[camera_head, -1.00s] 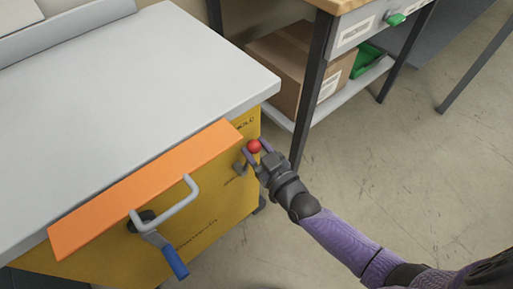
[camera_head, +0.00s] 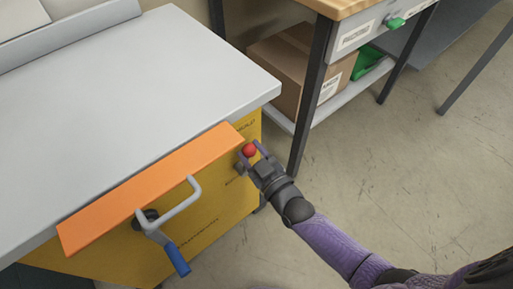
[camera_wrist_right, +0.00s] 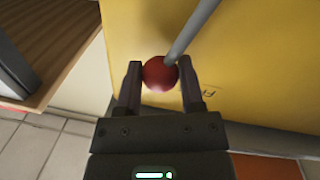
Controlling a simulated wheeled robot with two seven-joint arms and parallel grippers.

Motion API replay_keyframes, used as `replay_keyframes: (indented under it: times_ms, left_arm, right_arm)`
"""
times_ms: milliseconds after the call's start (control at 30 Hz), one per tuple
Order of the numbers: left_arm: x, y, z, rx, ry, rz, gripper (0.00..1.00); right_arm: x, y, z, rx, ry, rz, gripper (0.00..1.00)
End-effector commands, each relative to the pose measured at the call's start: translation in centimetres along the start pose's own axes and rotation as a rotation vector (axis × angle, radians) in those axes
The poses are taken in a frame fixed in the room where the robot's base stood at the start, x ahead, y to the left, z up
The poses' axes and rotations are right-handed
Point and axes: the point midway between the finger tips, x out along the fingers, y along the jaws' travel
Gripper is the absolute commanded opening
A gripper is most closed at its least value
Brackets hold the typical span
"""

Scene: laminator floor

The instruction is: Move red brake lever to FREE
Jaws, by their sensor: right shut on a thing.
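The red brake lever's ball knob (camera_head: 249,151) is at the right end of the yellow machine front, near the orange guard's end. My right gripper (camera_head: 254,154) is shut on this red knob, one finger on each side. In the right wrist view the red knob (camera_wrist_right: 160,74) sits between the two dark fingers (camera_wrist_right: 162,84), and its grey rod (camera_wrist_right: 188,36) runs up and right across the yellow panel. Small dark lettering shows above and below the knob in the head view, too small to read. The left gripper is not in view.
An orange guard bar (camera_head: 150,190), a grey handle (camera_head: 182,204) and a blue-gripped crank (camera_head: 177,259) are left of the lever. A grey machine top (camera_head: 130,90) lies above. A workbench with a cardboard box (camera_head: 290,75) stands behind. The floor at right is clear.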

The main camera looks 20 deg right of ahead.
Motion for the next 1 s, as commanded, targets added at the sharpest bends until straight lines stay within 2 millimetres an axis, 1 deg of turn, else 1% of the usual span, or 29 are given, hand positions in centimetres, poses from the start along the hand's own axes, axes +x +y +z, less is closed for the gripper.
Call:
replay_keyframes:
  times_ms: [33,233,600,800,1000]
  left_arm:
    - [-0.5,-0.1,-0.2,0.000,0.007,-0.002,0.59]
    - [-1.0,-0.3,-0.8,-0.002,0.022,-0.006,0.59]
    - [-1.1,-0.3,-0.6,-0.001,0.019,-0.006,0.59]
    - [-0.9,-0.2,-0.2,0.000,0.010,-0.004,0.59]
    - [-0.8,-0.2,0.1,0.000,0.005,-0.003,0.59]
  right_arm:
    - [0.0,-0.3,-0.5,-0.036,0.004,0.001,0.00]
    - [-0.2,-1.7,-0.9,-0.218,0.023,0.003,0.00]
    - [-0.5,-4.0,-1.2,-0.505,0.055,0.006,0.00]
    - [-0.6,-4.9,-1.1,-0.604,0.064,0.006,0.00]
    - [-0.6,-5.3,-1.1,-0.660,0.071,0.007,0.00]
